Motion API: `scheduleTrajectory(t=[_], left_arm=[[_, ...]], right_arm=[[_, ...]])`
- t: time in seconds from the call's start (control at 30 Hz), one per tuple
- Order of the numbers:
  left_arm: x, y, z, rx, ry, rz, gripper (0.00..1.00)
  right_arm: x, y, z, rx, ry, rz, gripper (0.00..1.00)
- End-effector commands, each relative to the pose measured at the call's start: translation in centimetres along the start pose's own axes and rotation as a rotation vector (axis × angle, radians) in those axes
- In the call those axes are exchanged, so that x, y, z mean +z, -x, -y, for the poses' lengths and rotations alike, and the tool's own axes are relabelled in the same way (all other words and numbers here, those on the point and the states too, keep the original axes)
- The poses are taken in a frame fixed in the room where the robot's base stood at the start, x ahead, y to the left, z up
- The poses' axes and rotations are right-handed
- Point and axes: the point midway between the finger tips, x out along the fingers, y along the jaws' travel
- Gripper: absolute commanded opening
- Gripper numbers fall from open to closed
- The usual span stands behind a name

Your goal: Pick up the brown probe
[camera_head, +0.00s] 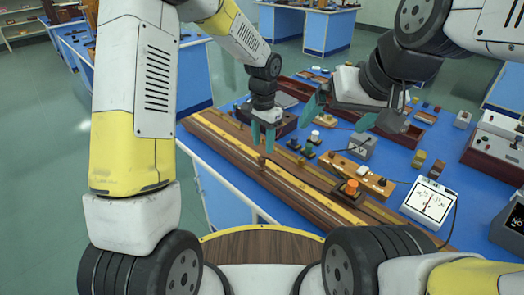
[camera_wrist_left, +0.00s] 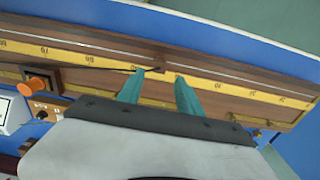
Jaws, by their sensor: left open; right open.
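The brown probe looks like a small brown piece on the long wooden board (camera_head: 225,148) with yellow scale strips. In the head view the probe (camera_head: 262,160) is just below the fingertips of my left gripper (camera_head: 263,142). In the left wrist view the probe (camera_wrist_left: 153,69) lies just beyond the teal fingertips of my left gripper (camera_wrist_left: 161,76), close to the gap between them. A thin dark wire runs along the board to it. The left gripper is open and empty, pointing down. My right gripper (camera_head: 340,115) is open and empty over the blue bench, its fingers wide apart.
A wooden block with an orange knob (camera_head: 350,187) stands on the board's right part. A white dial meter (camera_head: 430,203) stands on the blue bench (camera_head: 395,152) at right. Small knobs, terminals and boxes crowd the bench behind the board. Other benches stand farther back.

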Motion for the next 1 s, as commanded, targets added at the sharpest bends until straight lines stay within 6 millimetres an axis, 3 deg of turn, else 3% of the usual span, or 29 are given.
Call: scheduleTrajectory(t=[0.5,0.77,0.87,1.0], left_arm=[[0.6,-6.6,-0.1,0.001,0.002,0.002,0.43],[0.6,-7.0,-0.1,0.0,0.002,0.0,0.43],[0.6,-7.0,-0.1,0.0,0.002,0.0,0.29],[0.6,-6.9,-0.1,0.0,0.002,0.0,0.01]], right_arm=[[0.0,0.0,0.0,0.0,0.0,0.0,1.0],[0.0,0.0,0.0,0.0,0.0,0.0,1.0],[0.0,0.0,0.0,0.0,0.0,0.0,1.0],[0.0,0.0,0.0,0.0,0.0,0.0,1.0]])
